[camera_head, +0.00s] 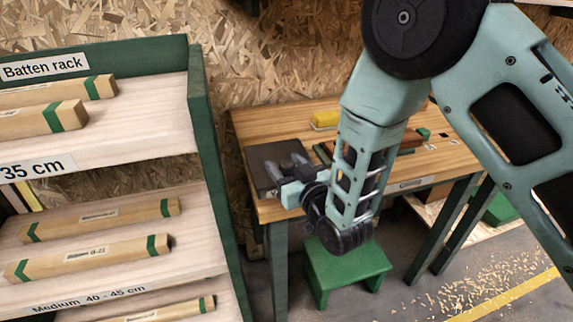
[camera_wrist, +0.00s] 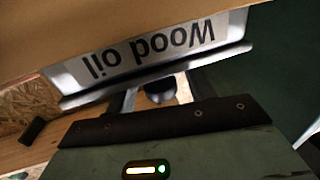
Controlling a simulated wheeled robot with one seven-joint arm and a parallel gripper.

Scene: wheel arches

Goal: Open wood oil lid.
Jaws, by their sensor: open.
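A dark grey flat lid or panel (camera_head: 262,172) lies at the left end of the wooden workbench. A metal plate labelled "Wood oil" (camera_wrist: 150,52) fills the upper wrist view, with the text upside down. A small black knob (camera_wrist: 160,86) shows below the plate. My gripper (camera_head: 288,172) is at the lid's right side, low over it. The fingertips are hidden by the plate's lower edge.
A batten rack (camera_head: 205,150) with labelled battens stands close on the left. The workbench (camera_head: 255,130) carries a yellow block (camera_head: 325,119) and a green-ended tool at the back. A green stool (camera_head: 345,272) stands below. Wood shavings lie on the floor at right.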

